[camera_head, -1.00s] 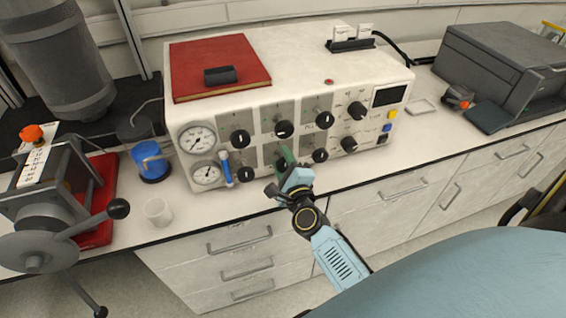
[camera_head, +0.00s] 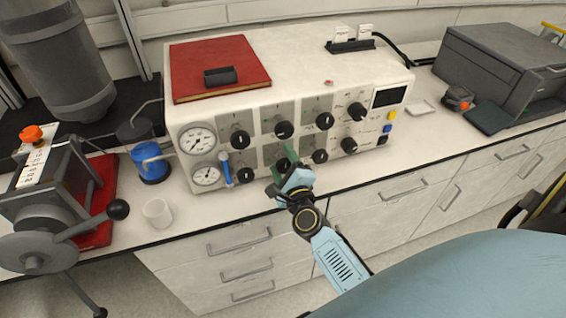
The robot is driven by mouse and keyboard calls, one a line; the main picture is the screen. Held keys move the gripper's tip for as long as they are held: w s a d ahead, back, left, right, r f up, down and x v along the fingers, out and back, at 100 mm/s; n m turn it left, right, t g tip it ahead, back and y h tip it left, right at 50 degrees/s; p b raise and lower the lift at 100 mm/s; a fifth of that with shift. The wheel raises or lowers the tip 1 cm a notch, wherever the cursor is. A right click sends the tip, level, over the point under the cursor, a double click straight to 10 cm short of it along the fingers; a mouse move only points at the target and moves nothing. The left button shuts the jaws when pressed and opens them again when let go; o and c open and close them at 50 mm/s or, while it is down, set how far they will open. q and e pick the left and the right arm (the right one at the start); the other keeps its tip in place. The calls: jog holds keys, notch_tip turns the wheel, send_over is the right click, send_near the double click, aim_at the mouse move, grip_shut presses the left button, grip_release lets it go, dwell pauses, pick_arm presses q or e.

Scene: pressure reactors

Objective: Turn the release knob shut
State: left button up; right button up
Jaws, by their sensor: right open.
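The white control unit (camera_head: 290,65) stands on the bench with rows of black knobs on its front. The upper row includes black knobs at left (camera_head: 240,140), centre (camera_head: 284,130) and right (camera_head: 325,121). In the lower row, the middle knob (camera_head: 283,164) is partly hidden by my right gripper (camera_head: 287,167). The gripper is open at the panel's front, its green-tipped fingers close to that knob; I cannot tell whether they touch it. No label that I can read marks the release knob. My left gripper is out of view.
A red book (camera_head: 220,62) with a dark object lies on the unit. Two gauges (camera_head: 198,138) sit on its left side. A white cup (camera_head: 157,212), blue container (camera_head: 151,162) and crank machine (camera_head: 50,210) stand left. A grey printer (camera_head: 505,65) stands right. Bench in front is narrow.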

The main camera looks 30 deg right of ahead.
jog(key=b+v, duration=0.1)
jog(key=v, duration=1.2)
jog(key=shift+s, duration=0.2)
jog(key=shift+f, duration=0.15)
jog(key=s+a+f+n+g+y, duration=0.2)
jog(key=s+f+n+g, duration=0.3)
jog(key=f, duration=0.6)
jog(key=s+a+f+n+g+y+b, duration=0.1)
jog(key=s+a+f+n+y, duration=0.15)
jog(key=f+n, duration=0.6)
jog(key=s+a+f+n+g+y, duration=0.1)
jog(key=s+a+f+n+g, duration=0.2)
jog(key=f, duration=0.9)
jog(key=s+d+f+n+g, duration=0.2)
jog(key=s+f+n, duration=0.2)
jog(key=s, duration=0.3)
jog(key=s+d+f+n+g, duration=0.2)
jog(key=s+f+n+g, duration=0.1)
jog(key=s, duration=0.4)
jog(key=s+d+f+n+g+h, duration=0.1)
jog(key=s+d+f+n+g, duration=0.1)
jog(key=s+f+n, duration=0.3)
jog(key=s+f, duration=0.1)
jog(key=s, duration=0.2)
